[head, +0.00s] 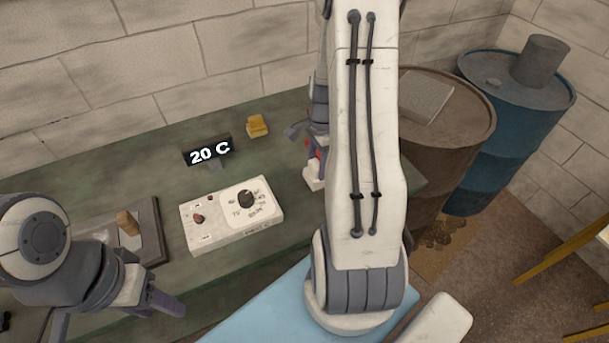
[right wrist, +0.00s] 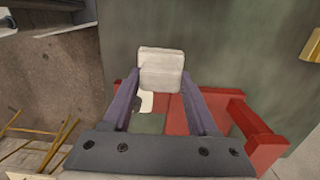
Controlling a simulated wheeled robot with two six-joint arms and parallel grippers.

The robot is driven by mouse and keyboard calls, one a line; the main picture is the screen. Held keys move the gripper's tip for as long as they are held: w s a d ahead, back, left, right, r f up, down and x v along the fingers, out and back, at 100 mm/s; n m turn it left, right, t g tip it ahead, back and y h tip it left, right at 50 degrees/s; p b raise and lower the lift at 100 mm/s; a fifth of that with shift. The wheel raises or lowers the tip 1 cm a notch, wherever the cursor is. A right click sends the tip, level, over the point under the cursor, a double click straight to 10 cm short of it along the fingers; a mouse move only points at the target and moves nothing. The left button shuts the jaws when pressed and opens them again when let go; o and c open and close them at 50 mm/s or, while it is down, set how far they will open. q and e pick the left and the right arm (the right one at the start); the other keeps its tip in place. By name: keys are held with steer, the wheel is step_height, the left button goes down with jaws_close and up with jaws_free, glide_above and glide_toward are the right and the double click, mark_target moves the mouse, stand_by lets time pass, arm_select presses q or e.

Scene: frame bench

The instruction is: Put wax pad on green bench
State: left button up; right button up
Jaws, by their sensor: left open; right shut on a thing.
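A pale, off-white square block, which looks like the wax pad (right wrist: 161,57), is between the purple fingers of my right gripper (right wrist: 161,80). My right gripper is shut on it, above the green bench (right wrist: 215,50). In the head view my right arm hides most of that gripper; a small whitish piece shows beside the arm, but I cannot tell if it is the pad. The green bench (head: 150,178) runs along the wall in the head view. My left gripper (head: 158,303) is open and empty at the bench's front left.
A red frame (right wrist: 262,148) lies under my right gripper. On the bench are a white control box (head: 225,222), a "20 C" display (head: 208,151), a yellow block (head: 257,126) and a dark plate with a wooden-handled tool (head: 128,223). Brown (head: 450,130) and blue (head: 525,100) drums stand right.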

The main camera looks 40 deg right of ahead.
mark_target(307, 178)
steer(key=a+f, duration=0.1)
steer(key=f, duration=0.2)
steer(key=w+a+f+p, duration=0.1)
steer(key=f, duration=0.1)
steer(key=shift+a, duration=0.35)
steer(key=shift+f, duration=0.35)
steer(key=shift+f, duration=0.1)
steer(key=o, duration=1.4)
